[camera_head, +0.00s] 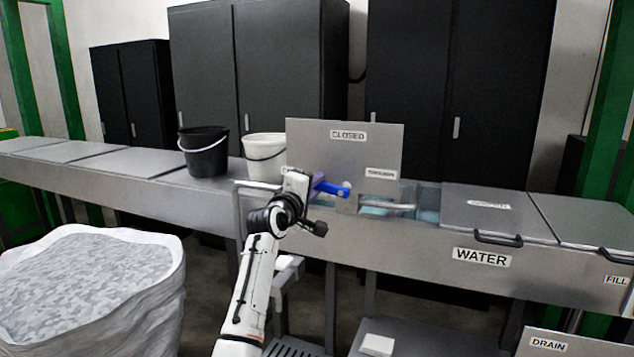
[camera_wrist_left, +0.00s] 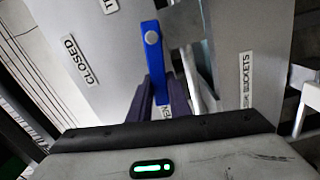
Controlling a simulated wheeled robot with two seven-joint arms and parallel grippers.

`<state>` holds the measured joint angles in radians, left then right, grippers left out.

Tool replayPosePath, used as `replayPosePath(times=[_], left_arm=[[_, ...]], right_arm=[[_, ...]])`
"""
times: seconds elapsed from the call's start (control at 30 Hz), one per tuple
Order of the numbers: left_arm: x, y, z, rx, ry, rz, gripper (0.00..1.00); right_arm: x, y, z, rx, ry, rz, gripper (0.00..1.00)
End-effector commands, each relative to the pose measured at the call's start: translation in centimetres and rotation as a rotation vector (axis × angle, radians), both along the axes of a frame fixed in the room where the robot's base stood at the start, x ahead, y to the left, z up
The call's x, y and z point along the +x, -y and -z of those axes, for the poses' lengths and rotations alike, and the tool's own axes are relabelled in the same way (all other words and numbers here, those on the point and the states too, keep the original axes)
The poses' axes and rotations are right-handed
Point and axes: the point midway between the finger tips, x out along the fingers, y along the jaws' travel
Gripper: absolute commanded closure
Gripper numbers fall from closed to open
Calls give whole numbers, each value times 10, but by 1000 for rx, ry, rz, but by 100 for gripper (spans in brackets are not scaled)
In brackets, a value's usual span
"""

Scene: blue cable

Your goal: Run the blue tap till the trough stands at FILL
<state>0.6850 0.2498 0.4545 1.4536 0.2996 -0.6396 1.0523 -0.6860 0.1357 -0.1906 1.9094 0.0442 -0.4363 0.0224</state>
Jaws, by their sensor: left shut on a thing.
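The blue tap handle (camera_head: 334,189) sits in front of the upright grey panel (camera_head: 345,150), low on it. My left gripper (camera_head: 318,184) is shut on the handle. The trough (camera_head: 420,235) is a long grey metal body labelled WATER. Bluish water (camera_head: 375,210) shows through its open part behind a pale bar. The FILL label (camera_head: 616,281) is at its right end. I cannot tell the water level or flow. My right gripper is out of view.
Grey lids with dark handles (camera_head: 497,238) cover the trough's right part. A black bucket (camera_head: 205,152) and a white bucket (camera_head: 264,156) stand left of the panel. A large white sack (camera_head: 150,275) fills the lower left. A DRAIN plate (camera_head: 548,343) is at lower right.

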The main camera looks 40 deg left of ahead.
Motion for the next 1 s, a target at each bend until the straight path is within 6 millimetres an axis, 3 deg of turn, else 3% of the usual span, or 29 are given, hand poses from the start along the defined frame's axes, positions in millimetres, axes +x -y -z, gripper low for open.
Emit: replayPosePath(times=[0.37,0.4,0.5,0.83,1.0], left_arm=[[0,-1,2,-14,2,-1,100],[0,-1,2,-14,2,-1,76],[0,-1,2,-13,2,0,64],[-2,1,1,-9,3,0,64],[-18,6,2,-8,4,0,64]], right_arm=[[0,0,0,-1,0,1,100],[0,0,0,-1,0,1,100],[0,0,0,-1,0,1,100],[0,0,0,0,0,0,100],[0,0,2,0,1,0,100]])
